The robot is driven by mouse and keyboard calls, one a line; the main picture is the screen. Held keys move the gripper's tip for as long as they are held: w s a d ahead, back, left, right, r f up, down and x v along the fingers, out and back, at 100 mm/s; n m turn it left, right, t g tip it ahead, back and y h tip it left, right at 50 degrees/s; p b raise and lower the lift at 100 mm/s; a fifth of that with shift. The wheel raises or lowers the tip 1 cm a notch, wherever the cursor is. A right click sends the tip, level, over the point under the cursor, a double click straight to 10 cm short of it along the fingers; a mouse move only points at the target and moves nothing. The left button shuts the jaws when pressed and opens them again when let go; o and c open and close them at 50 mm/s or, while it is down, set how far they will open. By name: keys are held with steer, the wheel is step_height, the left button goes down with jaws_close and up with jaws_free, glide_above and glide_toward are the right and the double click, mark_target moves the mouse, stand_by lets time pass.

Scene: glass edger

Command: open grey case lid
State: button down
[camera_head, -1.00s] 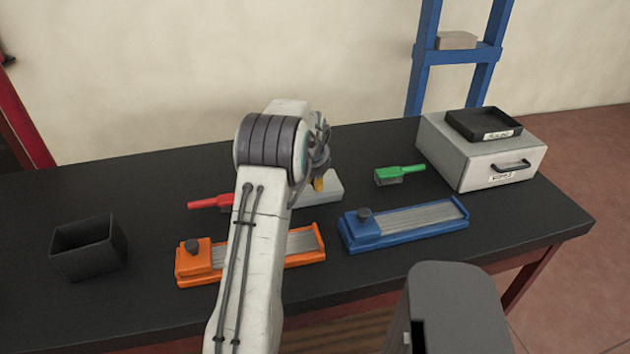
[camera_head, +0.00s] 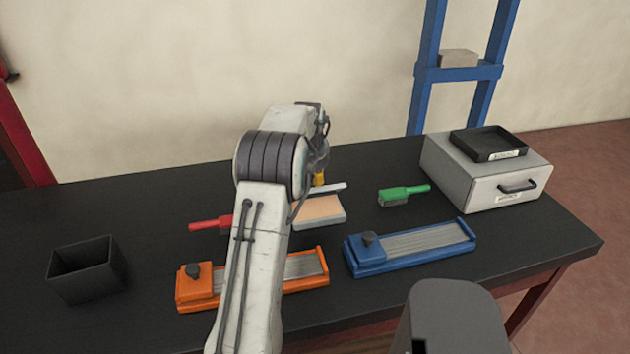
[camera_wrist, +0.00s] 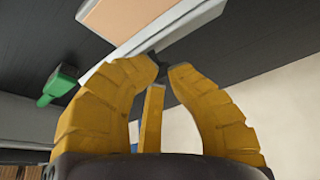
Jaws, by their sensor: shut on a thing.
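The grey case (camera_head: 322,224) stands on the black table, partly behind my arm. Its lid (camera_head: 330,189) is raised at the back, and a tan inside shows below it. In the wrist view the tan inside (camera_wrist: 122,18) lies at the top, with the pale lid (camera_wrist: 185,38) crossing near my fingertips. My gripper (camera_wrist: 163,68) has its yellow fingers closed in at the lid's edge around a small dark piece; the exact contact is partly hidden. In the head view, only a bit of my yellow gripper (camera_head: 319,179) shows above the lid.
A red-handled brush (camera_head: 208,224) lies left of the case and a green brush (camera_head: 402,195) right. An orange fixture (camera_head: 200,288) and a blue fixture (camera_head: 368,255) lie in front. A black bin (camera_head: 88,282) stands left; a grey drawer box (camera_head: 470,178) stands back right.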

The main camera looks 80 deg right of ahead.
steer(key=shift+w+d+p, duration=0.25)
steer(key=shift+d+p, duration=0.2)
steer(key=shift+d, duration=0.05)
steer(key=shift+w+d+p, duration=0.25)
steer(key=shift+d+p, duration=0.2)
steer(key=shift+d, duration=0.05)
steer(key=c, duration=1.8)
jaws_free()
steer(key=shift+f+b, duration=0.25)
steer(key=shift+b, duration=0.05)
steer(key=o, duration=0.7)
steer(key=shift+o, duration=0.2)
steer(key=shift+a+r, duration=0.1)
steer(key=shift+r, duration=0.05)
